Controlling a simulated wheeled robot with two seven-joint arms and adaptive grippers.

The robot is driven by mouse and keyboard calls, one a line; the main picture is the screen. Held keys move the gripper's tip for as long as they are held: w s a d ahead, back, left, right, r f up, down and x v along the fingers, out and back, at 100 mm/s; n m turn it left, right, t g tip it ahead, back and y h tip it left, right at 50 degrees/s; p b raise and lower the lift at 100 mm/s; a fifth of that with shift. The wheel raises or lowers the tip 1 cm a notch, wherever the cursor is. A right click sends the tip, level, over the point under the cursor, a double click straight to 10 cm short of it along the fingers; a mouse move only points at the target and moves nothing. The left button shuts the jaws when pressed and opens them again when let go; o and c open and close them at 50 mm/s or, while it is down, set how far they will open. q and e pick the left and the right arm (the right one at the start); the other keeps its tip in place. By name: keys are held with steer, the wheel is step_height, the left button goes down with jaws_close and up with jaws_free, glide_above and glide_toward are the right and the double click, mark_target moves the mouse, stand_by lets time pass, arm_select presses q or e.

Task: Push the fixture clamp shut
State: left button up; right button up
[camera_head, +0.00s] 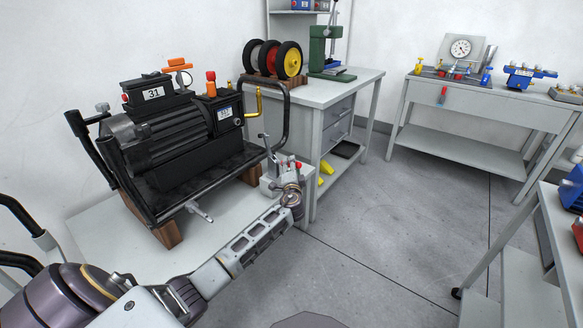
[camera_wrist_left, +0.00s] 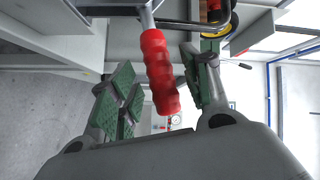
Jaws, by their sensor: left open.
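The fixture clamp shows its red handle (camera_wrist_left: 159,70) large in the left wrist view, on a metal lever. In the head view a small red tip (camera_head: 298,165) shows at the bench's right corner, beside the black machine (camera_head: 180,137). My left gripper (camera_head: 277,178) is there at the end of its arm. In the wrist view my left gripper (camera_wrist_left: 163,88) is open, with the red handle between its green-padded fingers. I cannot tell whether either finger touches the handle. The clamp's base and jaw are mostly hidden. My right gripper is not in view.
The machine stands on wooden blocks on a light bench (camera_head: 110,225), with a black tube frame close to my gripper. A second bench (camera_head: 330,91) behind holds wheels (camera_head: 290,60) and a green press (camera_head: 320,50). The floor at centre right is clear.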

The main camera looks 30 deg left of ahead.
arm_select(q)
steer(key=shift+x, duration=1)
jaws_close()
